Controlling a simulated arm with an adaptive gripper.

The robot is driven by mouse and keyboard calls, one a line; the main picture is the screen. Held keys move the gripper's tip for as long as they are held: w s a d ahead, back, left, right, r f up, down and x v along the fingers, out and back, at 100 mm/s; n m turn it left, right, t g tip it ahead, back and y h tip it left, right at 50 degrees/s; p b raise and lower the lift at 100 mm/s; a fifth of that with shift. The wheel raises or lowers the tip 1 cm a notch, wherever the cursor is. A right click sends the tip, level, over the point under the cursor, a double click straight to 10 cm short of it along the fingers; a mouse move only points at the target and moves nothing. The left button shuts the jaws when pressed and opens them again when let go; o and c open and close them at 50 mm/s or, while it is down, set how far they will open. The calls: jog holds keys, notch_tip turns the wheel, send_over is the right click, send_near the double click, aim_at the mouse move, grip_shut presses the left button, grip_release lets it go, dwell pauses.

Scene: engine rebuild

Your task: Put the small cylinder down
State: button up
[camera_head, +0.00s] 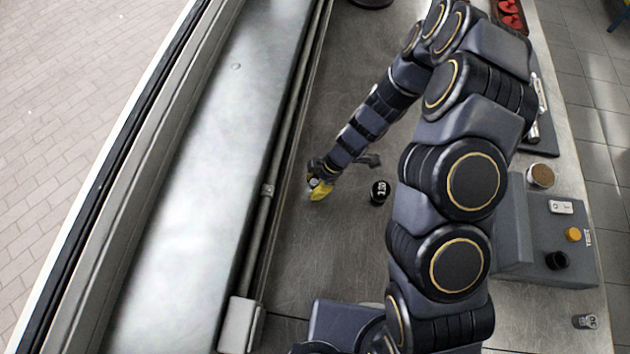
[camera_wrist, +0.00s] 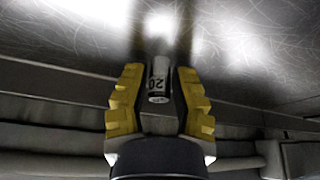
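The pale end of the cylinder (camera_head: 314,182) shows beside the yellow finger. I cannot tell whether the cylinder touches the surface.
A larger black cylinder (camera_head: 380,190) with white marking stands right of my gripper. A grey box (camera_head: 540,240) with an orange and a black piece on it is at the right. Another small grey cylinder (camera_head: 585,321) stands at lower right. The surface below my gripper is clear.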

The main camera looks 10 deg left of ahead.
jog(key=shift+o, duration=0.2)
jog(key=v, duration=1.2)
jog(key=shift+r, duration=0.25)
jog(key=s+d+r+m+h, duration=0.2)
jog(key=s+d+r+m, duration=0.3)
jog(key=s+r+m, duration=0.4)
jog(key=s+d+r+m+h, duration=0.2)
jog(key=s+d+r+m, duration=0.4)
jog(key=s+r+m, duration=0.3)
jog(key=s+m, duration=0.2)
jog(key=m, duration=0.1)
jog(key=shift+d+r+m, duration=0.25)
jog(key=shift+d+m, duration=0.05)
jog(key=shift+w, duration=0.1)
